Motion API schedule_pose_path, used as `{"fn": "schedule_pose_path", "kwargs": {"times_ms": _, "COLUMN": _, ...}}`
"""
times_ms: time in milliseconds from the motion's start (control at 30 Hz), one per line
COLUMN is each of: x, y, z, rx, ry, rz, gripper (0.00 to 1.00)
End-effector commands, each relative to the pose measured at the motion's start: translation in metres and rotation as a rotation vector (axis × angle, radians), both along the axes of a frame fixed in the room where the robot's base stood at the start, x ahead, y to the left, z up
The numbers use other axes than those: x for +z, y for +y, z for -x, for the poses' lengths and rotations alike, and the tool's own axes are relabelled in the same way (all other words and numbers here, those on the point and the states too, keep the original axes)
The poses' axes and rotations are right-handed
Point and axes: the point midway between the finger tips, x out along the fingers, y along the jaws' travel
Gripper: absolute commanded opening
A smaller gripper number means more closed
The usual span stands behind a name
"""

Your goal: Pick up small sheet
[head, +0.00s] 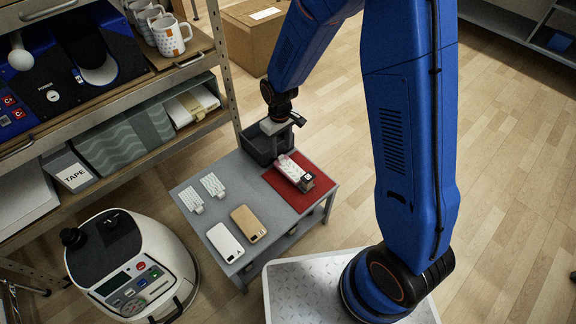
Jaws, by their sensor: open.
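My gripper (282,128) is over the dark grey bin (262,148) at the table's back, well to the right of the sheets. It is open, seen small and partly from behind, and I see nothing held in it.
A white phone-like item (225,242) and a tan one (249,224) lie at the front of the table. A patterned pack (295,172) lies on a red mat (315,197) at right. A metal shelf (170,152) with boxes stands close behind left; a white-and-black machine (135,260) stands front left.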

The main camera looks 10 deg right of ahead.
Motion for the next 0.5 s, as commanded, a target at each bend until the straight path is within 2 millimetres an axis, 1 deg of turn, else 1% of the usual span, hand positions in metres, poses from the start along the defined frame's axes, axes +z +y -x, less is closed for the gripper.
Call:
{"fn": "schedule_pose_path", "kwargs": {"times_ms": 33, "x": -0.008, "y": -0.001, "z": 0.001, "rx": 0.000, "ry": 0.005, "rz": 0.002, "gripper": 0.42}}
{"fn": "schedule_pose_path", "kwargs": {"times_ms": 200, "x": -0.031, "y": -0.002, "z": 0.002, "rx": 0.000, "ry": 0.004, "rz": 0.001, "gripper": 0.42}}
{"fn": "schedule_pose_path", "kwargs": {"times_ms": 333, "x": -0.042, "y": -0.002, "z": 0.002, "rx": 0.000, "ry": 0.002, "rz": 0.002, "gripper": 0.42}}
{"fn": "schedule_pose_path", "kwargs": {"times_ms": 500, "x": -0.045, "y": -0.001, "z": 0.001, "rx": 0.000, "ry": 0.001, "rz": 0.001, "gripper": 0.42}}
